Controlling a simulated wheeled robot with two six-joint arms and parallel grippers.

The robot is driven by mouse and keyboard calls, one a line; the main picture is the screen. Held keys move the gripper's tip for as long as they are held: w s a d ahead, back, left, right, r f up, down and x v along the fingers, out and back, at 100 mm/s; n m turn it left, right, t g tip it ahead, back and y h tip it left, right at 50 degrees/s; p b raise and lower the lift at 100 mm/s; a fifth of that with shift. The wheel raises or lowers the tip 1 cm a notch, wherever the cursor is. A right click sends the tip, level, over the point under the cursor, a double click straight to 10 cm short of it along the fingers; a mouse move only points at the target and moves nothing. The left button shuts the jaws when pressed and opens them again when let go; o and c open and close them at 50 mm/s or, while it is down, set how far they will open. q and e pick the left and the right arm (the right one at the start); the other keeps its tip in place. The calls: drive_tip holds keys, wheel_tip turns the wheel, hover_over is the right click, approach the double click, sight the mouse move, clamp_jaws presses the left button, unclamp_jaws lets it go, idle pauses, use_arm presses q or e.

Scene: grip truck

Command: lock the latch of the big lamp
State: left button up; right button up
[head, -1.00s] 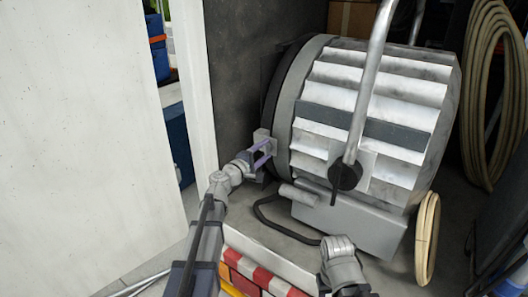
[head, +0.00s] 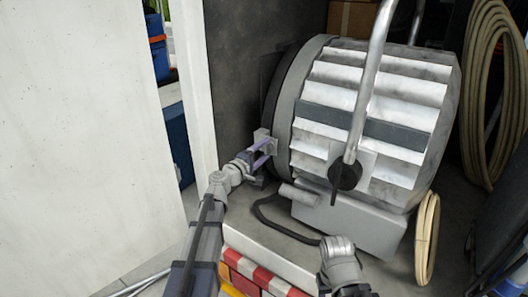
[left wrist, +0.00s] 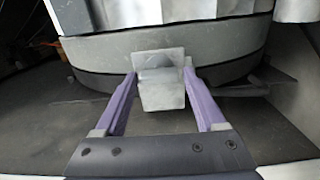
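My left gripper (head: 266,150) is at the latch. In the left wrist view its purple fingers (left wrist: 160,78) are spread, one on each side of the block; I cannot tell whether they touch it. My right arm (head: 340,258) shows at the bottom, but its fingers are not visible.
A white panel (head: 80,140) stands on the left and a dark wall (head: 262,60) behind the lamp. A coiled hose (head: 490,90) hangs at the right. A red-and-white striped box (head: 255,272) is at the bottom.

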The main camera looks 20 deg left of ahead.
use_arm(q)
drive_tip(key=shift+o, duration=1.1)
drive_tip(key=v, duration=0.7)
drive_tip(key=shift+s, duration=0.35)
